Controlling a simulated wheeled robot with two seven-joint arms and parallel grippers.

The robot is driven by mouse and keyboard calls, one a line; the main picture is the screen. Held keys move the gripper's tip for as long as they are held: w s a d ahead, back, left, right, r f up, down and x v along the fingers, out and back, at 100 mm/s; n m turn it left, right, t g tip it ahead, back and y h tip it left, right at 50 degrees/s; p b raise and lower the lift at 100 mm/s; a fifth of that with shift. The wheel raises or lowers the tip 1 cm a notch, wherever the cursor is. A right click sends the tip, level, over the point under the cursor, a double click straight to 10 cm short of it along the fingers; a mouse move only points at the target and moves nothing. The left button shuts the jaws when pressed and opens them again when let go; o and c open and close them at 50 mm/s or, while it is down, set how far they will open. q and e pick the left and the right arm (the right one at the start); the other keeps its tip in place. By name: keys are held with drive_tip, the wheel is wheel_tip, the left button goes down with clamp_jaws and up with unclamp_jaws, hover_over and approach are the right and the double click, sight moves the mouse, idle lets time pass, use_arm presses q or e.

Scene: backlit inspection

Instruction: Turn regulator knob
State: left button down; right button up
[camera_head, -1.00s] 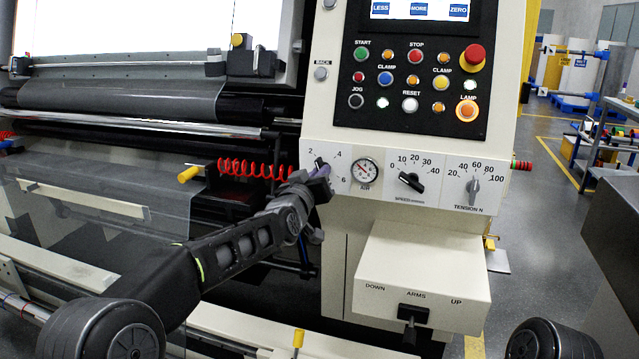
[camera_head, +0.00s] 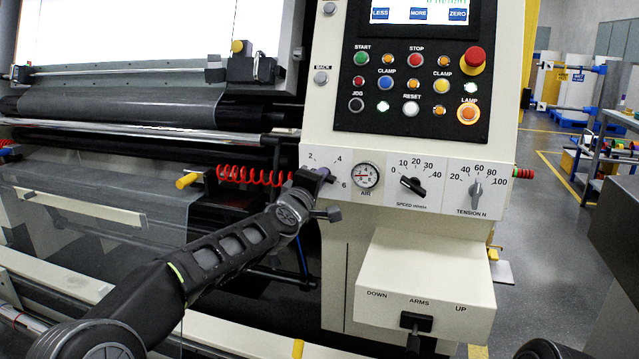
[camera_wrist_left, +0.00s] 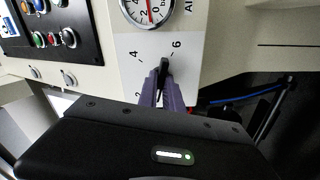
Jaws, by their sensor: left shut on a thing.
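My left gripper (camera_head: 320,175) reaches the white dial plate on the machine from the lower left. In the left wrist view its purple fingers (camera_wrist_left: 162,88) are shut on the black regulator knob (camera_wrist_left: 163,68). The knob's visible end lies between the marks 4 and 6, nearer 6. The knob is mostly hidden by the gripper in the head view. The round AIR gauge (camera_head: 365,176) sits just right of the gripper, and it shows at the top of the wrist view (camera_wrist_left: 147,8). My right gripper is not in view.
The SPEED knob (camera_head: 412,186) and TENSION knob (camera_head: 476,191) are to the right on the same plate. The button panel (camera_head: 412,95) is above. A box with the ARMS lever (camera_head: 415,322) juts out below. A red coiled hose (camera_head: 252,175) is left of the gripper.

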use_arm(q)
drive_tip(key=n+b, duration=0.2)
drive_tip(key=n, duration=0.7)
idle(0.4)
drive_tip(key=c, duration=1.5)
unclamp_jaws()
drive_tip(key=b+v, duration=0.2)
drive_tip(key=v, duration=0.5)
drive_tip(key=shift+s+b, duration=0.35)
drive_tip(key=shift+b, duration=0.05)
